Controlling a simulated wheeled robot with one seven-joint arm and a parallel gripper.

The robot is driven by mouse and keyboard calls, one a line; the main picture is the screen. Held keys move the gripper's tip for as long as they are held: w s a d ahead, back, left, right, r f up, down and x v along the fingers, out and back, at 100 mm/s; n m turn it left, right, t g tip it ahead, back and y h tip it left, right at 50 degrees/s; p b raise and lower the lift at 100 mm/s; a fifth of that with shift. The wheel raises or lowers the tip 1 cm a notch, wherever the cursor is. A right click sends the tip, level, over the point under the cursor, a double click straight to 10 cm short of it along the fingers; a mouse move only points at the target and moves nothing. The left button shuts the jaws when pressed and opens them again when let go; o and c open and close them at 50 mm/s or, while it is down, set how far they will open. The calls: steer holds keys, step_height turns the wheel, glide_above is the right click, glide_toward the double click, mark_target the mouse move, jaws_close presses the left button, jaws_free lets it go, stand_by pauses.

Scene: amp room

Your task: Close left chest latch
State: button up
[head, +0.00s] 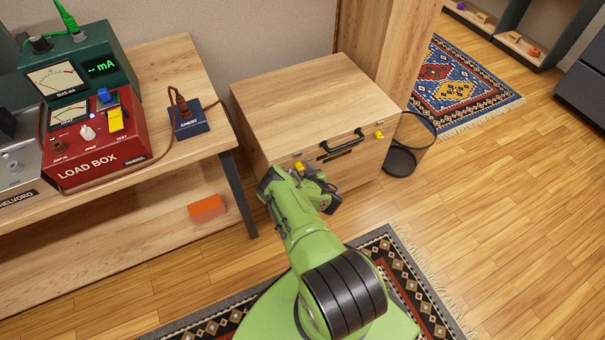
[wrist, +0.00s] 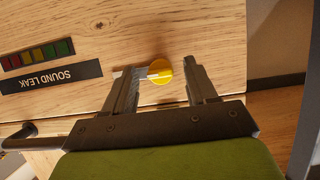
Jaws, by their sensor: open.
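The wooden chest (head: 310,95) stands right of the bench with its lid down. Its left latch (head: 298,166) has a yellow knob, which is partly hidden by my arm in the head view. In the wrist view the left latch's round yellow knob (wrist: 159,71) sits on a short silver bar, between the fingertips of my gripper (wrist: 160,68). The fingers are open, with a gap on both sides of the knob. In the head view my gripper (head: 306,178) is at the chest's front, left of the black handle (head: 342,145). The right latch (head: 379,134) is also yellow.
A bench (head: 190,60) with a red load box (head: 95,140) and a dark blue box (head: 190,122) stands at left. A wire bin (head: 402,160) stands beside the chest's right side. An orange box (head: 206,209) lies on the lower shelf. Floor at right is clear.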

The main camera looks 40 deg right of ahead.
steer(key=c, duration=1.1)
steer(key=shift+o, duration=0.2)
steer(key=shift+a+f+n+t+h, duration=0.15)
steer(key=shift+n+h, duration=1.1)
steer(key=shift+n, duration=0.95)
steer(key=shift+a+f+n+t+h, duration=0.1)
steer(key=shift+n+t+h, duration=0.1)
steer(key=shift+n+h, duration=1.55)
steer(key=shift+a+f+n+t+h, duration=0.15)
steer(key=shift+n+h, duration=0.65)
steer(key=shift+n, duration=1.85)
